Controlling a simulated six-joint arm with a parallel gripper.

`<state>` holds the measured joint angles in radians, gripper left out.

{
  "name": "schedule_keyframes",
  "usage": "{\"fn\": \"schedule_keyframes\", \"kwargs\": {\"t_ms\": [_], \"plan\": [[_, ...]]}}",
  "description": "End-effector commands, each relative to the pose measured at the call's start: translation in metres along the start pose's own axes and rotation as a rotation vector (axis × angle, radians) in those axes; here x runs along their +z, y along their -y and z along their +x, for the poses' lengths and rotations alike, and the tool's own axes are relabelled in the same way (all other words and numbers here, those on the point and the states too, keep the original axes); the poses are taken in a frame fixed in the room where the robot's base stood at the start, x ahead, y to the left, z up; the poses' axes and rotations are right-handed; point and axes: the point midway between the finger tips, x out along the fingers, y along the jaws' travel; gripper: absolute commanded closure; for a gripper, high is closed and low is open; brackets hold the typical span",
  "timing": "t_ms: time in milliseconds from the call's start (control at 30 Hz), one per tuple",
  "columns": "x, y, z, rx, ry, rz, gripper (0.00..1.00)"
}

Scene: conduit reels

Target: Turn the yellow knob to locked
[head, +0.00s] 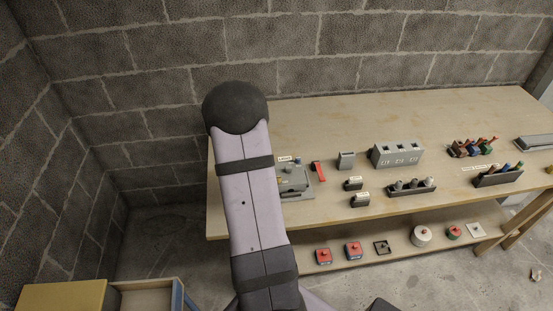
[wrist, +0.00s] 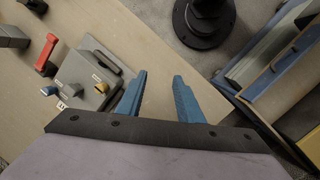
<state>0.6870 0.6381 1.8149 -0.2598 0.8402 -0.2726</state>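The yellow knob (wrist: 101,87) is small and sits on a grey panel box (wrist: 88,70) in the wrist view, near a small white label whose text I cannot read. In the head view my arm partly covers the grey box (head: 300,188). My gripper (wrist: 160,74) is open, with two blue fingers and nothing between them. In the picture it is just right of the box, apart from the yellow knob. The head view does not show the gripper.
A red-handled piece (wrist: 46,56) lies beside the box. On the wooden table (head: 300,115) stand a grey three-slot block (head: 397,153) and several racks to the right. A lower shelf (head: 400,250) holds reels and small boxes. An open drawer unit (wrist: 270,70) is at the wrist view's right.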

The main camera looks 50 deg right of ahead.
Motion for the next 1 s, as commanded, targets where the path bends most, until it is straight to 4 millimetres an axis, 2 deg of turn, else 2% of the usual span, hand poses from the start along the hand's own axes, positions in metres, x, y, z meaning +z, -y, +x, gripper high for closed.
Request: {"fn": "schedule_keyframes", "kwargs": {"t_ms": [33,100,233,400,533,833,1000], "plan": [[-0.020,-0.019,-0.006,0.048,-0.017,-0.104,0.67],[-0.041,-0.049,-0.034,0.130,-0.037,-0.273,0.67],[-0.049,-0.078,-0.062,0.215,0.004,-0.552,0.67],[-0.035,-0.082,-0.063,0.210,0.091,-0.823,0.67],[-0.033,-0.081,-0.063,0.198,0.111,-0.935,0.67],[-0.033,-0.081,-0.061,0.195,0.116,-0.988,0.67],[-0.032,-0.084,-0.049,0.193,0.118,-0.987,0.67]]}}
